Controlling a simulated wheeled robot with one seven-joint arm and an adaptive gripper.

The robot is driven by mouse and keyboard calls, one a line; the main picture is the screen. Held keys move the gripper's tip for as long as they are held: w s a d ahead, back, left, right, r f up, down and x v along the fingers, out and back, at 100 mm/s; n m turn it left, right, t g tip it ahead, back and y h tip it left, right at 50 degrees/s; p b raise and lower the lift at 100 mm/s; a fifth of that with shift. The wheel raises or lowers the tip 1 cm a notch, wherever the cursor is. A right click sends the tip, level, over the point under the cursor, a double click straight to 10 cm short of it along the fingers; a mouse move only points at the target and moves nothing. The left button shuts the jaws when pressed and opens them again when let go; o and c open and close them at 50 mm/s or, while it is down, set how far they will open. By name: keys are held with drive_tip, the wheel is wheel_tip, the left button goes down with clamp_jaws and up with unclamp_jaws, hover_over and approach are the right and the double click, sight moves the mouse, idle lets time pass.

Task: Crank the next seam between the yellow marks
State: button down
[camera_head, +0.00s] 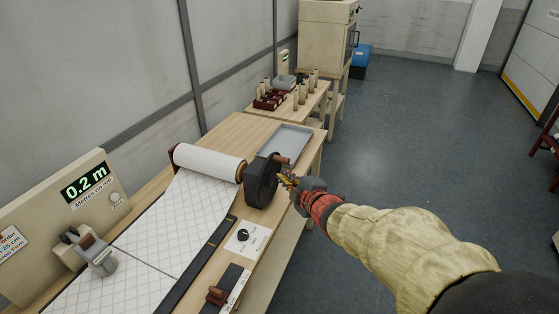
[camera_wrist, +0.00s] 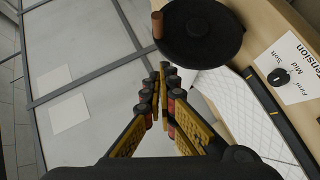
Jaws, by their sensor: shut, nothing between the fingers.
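The white quilted wadding (camera_head: 165,235) runs up the bench onto a roll (camera_head: 208,162). A dark seam line (camera_head: 146,263) crosses it near the lower left. The black crank wheel (camera_head: 262,182) sits at the roll's right end, its brown handle (camera_head: 281,160) at the upper right of the rim. In the wrist view the wheel (camera_wrist: 205,35) is at the top, with the handle (camera_wrist: 157,26) on its left. My gripper (camera_head: 287,180) is shut and empty, just right of the wheel; its fingertips (camera_wrist: 163,88) are below the handle in the wrist view, apart from it.
The metre display (camera_head: 86,185) reads 0.2 m. A tension knob panel (camera_head: 247,237) and a dark strip (camera_head: 205,255) lie along the wadding's right side. A grey tray (camera_head: 287,142) sits behind the wheel.

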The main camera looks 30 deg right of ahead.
drive_tip(key=b, duration=0.3)
approach(272, 157)
drive_tip(key=w+a, duration=0.2)
drive_tip(key=a, duration=0.1)
drive_tip(key=shift+w+d+f, duration=0.3)
drive_tip(key=shift+w+d, duration=0.15)
drive_tip(key=shift+d, duration=0.1)
drive_tip(key=shift+w+d+f, duration=0.3)
drive_tip(key=shift+w+d, duration=0.1)
drive_tip(key=shift+d, duration=0.15)
drive_tip(key=shift+w+d+f+b, duration=0.2)
drive_tip(key=shift+w+d+b, duration=0.1)
drive_tip(key=shift+w+d, duration=0.25)
drive_tip(key=shift+s, duration=0.1)
